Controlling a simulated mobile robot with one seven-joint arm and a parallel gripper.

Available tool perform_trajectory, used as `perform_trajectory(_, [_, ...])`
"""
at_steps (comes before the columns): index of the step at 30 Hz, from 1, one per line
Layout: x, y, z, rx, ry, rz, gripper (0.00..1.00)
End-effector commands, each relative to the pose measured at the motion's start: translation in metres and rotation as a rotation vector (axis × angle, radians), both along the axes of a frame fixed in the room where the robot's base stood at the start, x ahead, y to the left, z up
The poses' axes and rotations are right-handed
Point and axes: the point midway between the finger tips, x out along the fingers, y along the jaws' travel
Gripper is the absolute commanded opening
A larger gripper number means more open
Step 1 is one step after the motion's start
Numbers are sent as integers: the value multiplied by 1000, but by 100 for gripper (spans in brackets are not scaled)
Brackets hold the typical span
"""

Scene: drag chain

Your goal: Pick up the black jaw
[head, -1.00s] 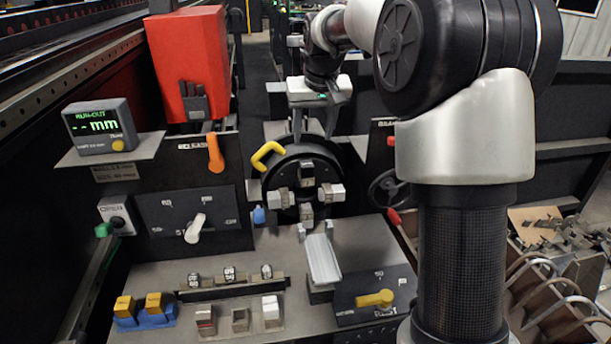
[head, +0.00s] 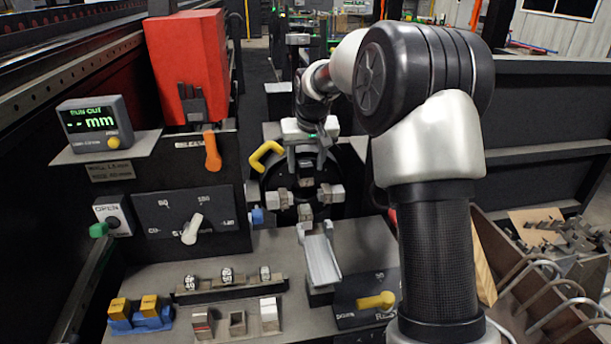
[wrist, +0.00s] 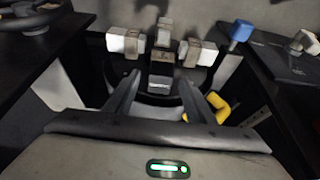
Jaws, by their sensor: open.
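The black jaw (wrist: 162,68) is a dark block on the round chuck (head: 342,172), on the chuck's upper side as the head view shows it. Its near end looks grey in the wrist view. My gripper (wrist: 162,80) is open, with one finger on each side of the jaw's line. I cannot tell whether the fingertips touch it. In the head view my gripper (head: 306,170) hangs in front of the chuck's top and largely hides the black jaw. Pale jaws sit left (head: 276,198), right (head: 332,194) and below (head: 305,212) on the chuck.
A yellow handle (head: 266,154) stands left of the chuck, close to my gripper. A blue knob (head: 257,215) is lower left. A metal channel (head: 322,260) lies below on the grey bench. A red housing (head: 188,65) rises at left. A bin of metal parts (head: 560,235) stands right.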

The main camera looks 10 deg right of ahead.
Motion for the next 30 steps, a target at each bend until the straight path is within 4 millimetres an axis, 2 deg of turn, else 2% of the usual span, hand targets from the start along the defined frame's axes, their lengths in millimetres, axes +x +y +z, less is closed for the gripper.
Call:
perform_trajectory(4, [0, 0, 1, 0, -1, 0, 48])
perform_trajectory(12, [0, 0, 1, 0, 0, -1, 3])
perform_trajectory(13, [0, 0, 2, 0, -2, -1, 1])
perform_trajectory(19, [0, 0, 3, 0, -2, -1, 1])
perform_trajectory(22, [1, 0, 11, 0, -4, -1, 1])
perform_trajectory(30, [1, 0, 64, 0, -6, -1, 1])
